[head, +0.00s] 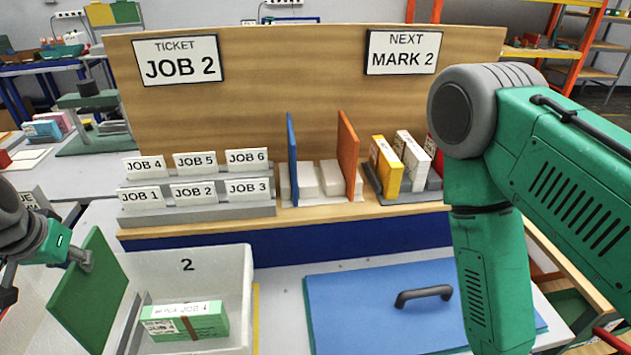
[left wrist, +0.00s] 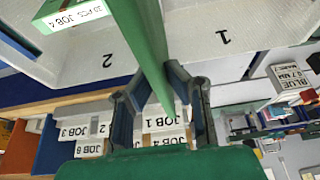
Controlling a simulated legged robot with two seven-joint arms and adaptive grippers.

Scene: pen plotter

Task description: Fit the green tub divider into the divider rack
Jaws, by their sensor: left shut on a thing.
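The green tub divider (head: 92,290) is a flat green panel, tilted, at the left of the white tub (head: 248,300) in the head view. My left gripper (head: 82,258) is shut on its upper part. In the left wrist view the divider (left wrist: 142,35) runs between the two fingers (left wrist: 160,88), with tub compartments marked 2 and 1 on either side. I cannot tell whether its lower edge touches the tub. The divider rack (head: 318,200) is on the shelf, holding a blue divider (head: 292,160) and an orange divider (head: 348,155) upright, with a gap between them.
A green box (head: 185,321) lies in compartment 2. Job cards (head: 194,193) stand left of the rack; yellow and white boxes (head: 387,170) stand right of it. A blue lid with a black handle (head: 425,294) lies in front. My right arm fills the right side.

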